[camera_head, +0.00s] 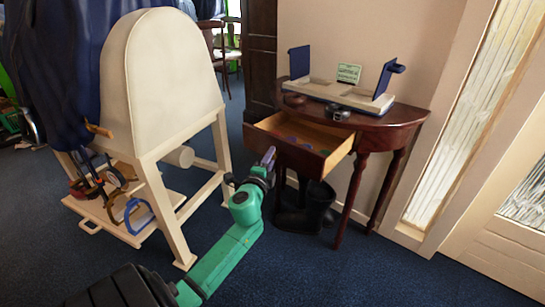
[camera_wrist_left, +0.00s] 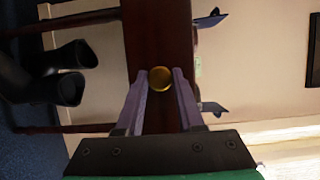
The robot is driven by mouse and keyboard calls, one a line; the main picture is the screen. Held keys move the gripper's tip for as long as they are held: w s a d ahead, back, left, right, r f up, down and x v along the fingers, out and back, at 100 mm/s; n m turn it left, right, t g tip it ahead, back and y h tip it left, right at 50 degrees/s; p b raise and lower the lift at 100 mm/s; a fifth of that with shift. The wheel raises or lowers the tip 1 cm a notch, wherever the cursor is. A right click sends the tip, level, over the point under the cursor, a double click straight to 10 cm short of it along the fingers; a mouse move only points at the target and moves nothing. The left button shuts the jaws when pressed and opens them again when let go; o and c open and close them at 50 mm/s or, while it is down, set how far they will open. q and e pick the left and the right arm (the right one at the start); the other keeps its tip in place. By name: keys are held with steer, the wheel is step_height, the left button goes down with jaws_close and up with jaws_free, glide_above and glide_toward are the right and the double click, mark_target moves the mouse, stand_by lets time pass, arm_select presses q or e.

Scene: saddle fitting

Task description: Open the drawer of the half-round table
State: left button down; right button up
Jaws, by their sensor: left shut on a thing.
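The half-round table (camera_head: 395,117) is dark reddish wood and stands against the wall. Its drawer (camera_head: 290,149) is pulled out toward me, and its pale inside shows with several small coloured things in it. My left gripper (camera_head: 268,158) is at the left part of the drawer front. In the left wrist view the two fingers of this gripper (camera_wrist_left: 160,84) are on either side of a round brass knob (camera_wrist_left: 160,79) on the drawer front (camera_wrist_left: 157,35). The gripper is shut on the knob. In the head view the knob is hidden by the gripper. My right gripper is not in view.
A cream tray (camera_head: 340,96) with blue uprights stands on the tabletop, with dark round things near its front. Black boots (camera_head: 303,208) stand under the table. A cream saddle stand (camera_head: 160,85) is left of my arm. Blue carpet is clear at the lower right.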

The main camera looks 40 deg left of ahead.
arm_select(q)
steer(key=shift+s, duration=0.45)
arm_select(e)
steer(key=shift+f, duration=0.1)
arm_select(q)
steer(key=c, duration=0.5)
jaws_free()
steer(key=shift+c, duration=0.2)
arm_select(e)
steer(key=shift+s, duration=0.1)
arm_select(q)
steer(key=v, duration=1.4)
steer(key=shift+s+b, duration=0.2)
steer(key=shift+b, duration=0.25)
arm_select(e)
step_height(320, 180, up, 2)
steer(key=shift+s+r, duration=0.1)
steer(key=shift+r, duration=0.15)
